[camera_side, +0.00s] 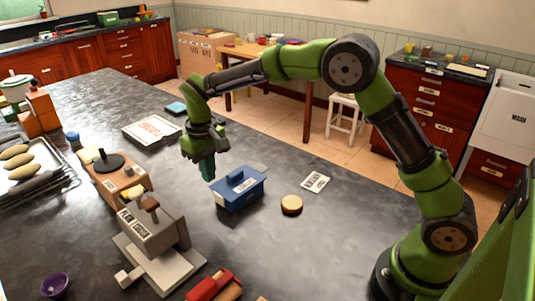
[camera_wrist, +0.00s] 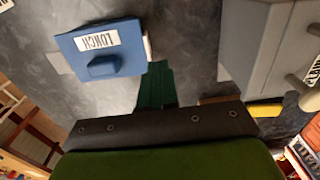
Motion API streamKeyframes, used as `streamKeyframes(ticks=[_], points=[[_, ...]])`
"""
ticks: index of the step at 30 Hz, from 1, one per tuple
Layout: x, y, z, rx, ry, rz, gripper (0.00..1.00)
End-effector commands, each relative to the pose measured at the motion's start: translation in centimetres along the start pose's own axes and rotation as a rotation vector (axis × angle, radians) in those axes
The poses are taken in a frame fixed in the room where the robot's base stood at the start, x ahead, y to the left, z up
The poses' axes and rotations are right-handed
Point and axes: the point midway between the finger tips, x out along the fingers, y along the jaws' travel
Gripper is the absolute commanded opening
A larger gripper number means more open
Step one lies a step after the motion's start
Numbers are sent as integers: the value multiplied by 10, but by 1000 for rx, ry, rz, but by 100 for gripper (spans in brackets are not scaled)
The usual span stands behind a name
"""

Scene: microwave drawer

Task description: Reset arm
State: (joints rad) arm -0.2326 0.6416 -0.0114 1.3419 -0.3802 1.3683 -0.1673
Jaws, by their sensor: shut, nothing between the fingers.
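My gripper (camera_side: 207,168) hangs above the dark countertop (camera_side: 260,262), just behind and to the left of a blue lunch box (camera_side: 238,190). Its green fingers are shut with nothing between them. In the wrist view the green fingers (camera_wrist: 155,86) point at the counter beside the blue box (camera_wrist: 98,50), which has a white LUNCH label. My arm is green and black and reaches in from the right, bent high over the counter. I cannot tell the exact gap between the fingertips and the box.
A grey device (camera_side: 157,232) with a handle stands left of the box. A round tan lid (camera_side: 291,205) and a white card (camera_side: 315,181) lie to the right. A purple bowl (camera_side: 55,286) and a red object (camera_side: 209,284) are near the front. A flat white box (camera_side: 151,130) lies behind.

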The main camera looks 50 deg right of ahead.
Motion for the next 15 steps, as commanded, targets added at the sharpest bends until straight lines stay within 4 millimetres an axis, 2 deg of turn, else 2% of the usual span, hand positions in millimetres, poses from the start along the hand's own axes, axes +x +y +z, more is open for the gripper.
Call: streamKeyframes(ticks=[10,12,15], points=[[3,0,-1,7,9,-3,0],[12,0,8,13,-6,-8,0],[4,4,26,33,8,-30,0]])
